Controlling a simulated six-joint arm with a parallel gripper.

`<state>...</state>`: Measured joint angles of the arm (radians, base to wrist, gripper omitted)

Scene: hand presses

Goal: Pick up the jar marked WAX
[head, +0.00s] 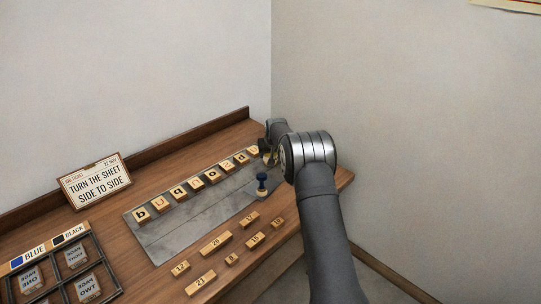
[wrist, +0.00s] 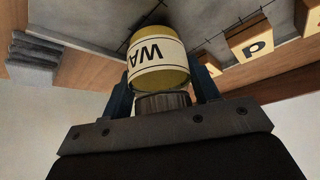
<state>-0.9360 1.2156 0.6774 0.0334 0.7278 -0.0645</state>
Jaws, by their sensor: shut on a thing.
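The jar (wrist: 158,66) is in the wrist view, with a yellow body and a white label whose visible letters read WA, upside down in the picture; the rest of the word is out of sight round the side. A grey ribbed lid (wrist: 165,102) is at its near end. My gripper (wrist: 162,88) is shut on the jar, with one blue finger on each side. I cannot tell whether the jar touches the surface beyond it. In the head view, my own arm mostly hides the gripper and jar at the bench's far right end.
Letter blocks (head: 175,191) stand in a row on a grey metal plate (head: 180,238), beside a dark-handled stamp (head: 262,184). Loose number blocks (head: 216,243) lie in front. A divided tray (head: 66,284) and a sign (head: 94,181) are at left. A raised wooden edge (head: 130,155) backs the bench.

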